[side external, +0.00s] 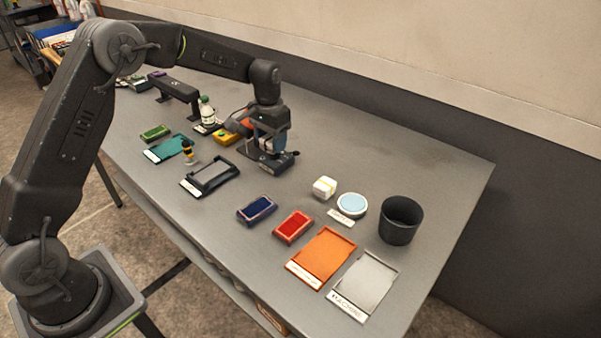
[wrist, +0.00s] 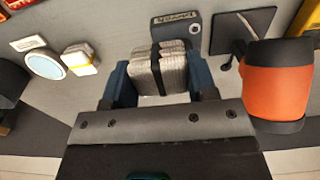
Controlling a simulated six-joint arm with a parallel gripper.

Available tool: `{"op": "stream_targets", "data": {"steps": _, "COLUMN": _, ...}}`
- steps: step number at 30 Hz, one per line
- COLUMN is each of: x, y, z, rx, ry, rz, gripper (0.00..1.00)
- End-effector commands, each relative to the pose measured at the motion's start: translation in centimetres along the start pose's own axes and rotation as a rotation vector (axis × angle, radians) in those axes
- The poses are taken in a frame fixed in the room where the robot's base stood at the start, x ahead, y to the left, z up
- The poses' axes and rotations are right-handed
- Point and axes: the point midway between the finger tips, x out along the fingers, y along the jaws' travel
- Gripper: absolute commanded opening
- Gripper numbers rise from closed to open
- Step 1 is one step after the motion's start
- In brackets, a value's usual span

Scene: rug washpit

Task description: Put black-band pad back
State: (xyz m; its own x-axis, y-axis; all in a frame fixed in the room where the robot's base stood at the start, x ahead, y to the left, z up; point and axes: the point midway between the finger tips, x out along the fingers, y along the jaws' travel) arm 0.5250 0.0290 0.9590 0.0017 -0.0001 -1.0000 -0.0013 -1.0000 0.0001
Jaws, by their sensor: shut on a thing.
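The black-band pad (wrist: 172,70) is a pale grey ribbed block with a black band around it. My gripper (wrist: 161,88) is shut on it, with one blue finger on each side in the wrist view. In the side view my gripper (side external: 270,146) is over the middle of the table, and I cannot make out the pad there. A dark blue-grey labelled holder (side external: 283,162) is right below my gripper. It also shows just beyond the pad in the wrist view (wrist: 191,40). I cannot tell whether the pad touches it.
An orange-and-black object (wrist: 277,82) stands close at the right in the wrist view. A white block (side external: 324,187), round dish (side external: 351,203) and black cup (side external: 401,222) stand right. A dark tray (side external: 211,177), blue pad (side external: 257,208) and red pad (side external: 294,226) lie nearer the front.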

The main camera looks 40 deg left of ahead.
Motion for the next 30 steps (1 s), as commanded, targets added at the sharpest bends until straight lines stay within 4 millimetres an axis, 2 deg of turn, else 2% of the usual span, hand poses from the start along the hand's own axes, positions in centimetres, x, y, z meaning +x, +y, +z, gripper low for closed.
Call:
{"op": "stream_targets", "data": {"steps": 1, "x": 0.9, "y": 1.2, "z": -0.5, "rx": 0.005, "ry": -0.002, "rz": 0.0, "gripper": 0.33}}
{"op": "stream_targets", "data": {"steps": 6, "x": 3.0, "y": 4.4, "z": -2.2, "rx": 0.003, "ry": -0.001, "rz": 0.0, "gripper": 0.33}}
{"op": "stream_targets", "data": {"steps": 12, "x": 4.4, "y": 6.6, "z": -3.3, "rx": 0.0, "ry": 0.0, "rz": 0.0, "gripper": 0.33}}
{"op": "stream_targets", "data": {"steps": 17, "x": 5.1, "y": 6.9, "z": -3.5, "rx": -0.002, "ry": -0.001, "rz": 0.0, "gripper": 0.33}}
{"op": "stream_targets", "data": {"steps": 24, "x": 8.3, "y": 6.9, "z": -3.4, "rx": -0.002, "ry": -0.002, "rz": 0.0, "gripper": 0.33}}
{"op": "stream_targets", "data": {"steps": 30, "x": 8.6, "y": 6.9, "z": -3.4, "rx": -0.002, "ry": 0.0, "rz": 0.0, "gripper": 0.33}}
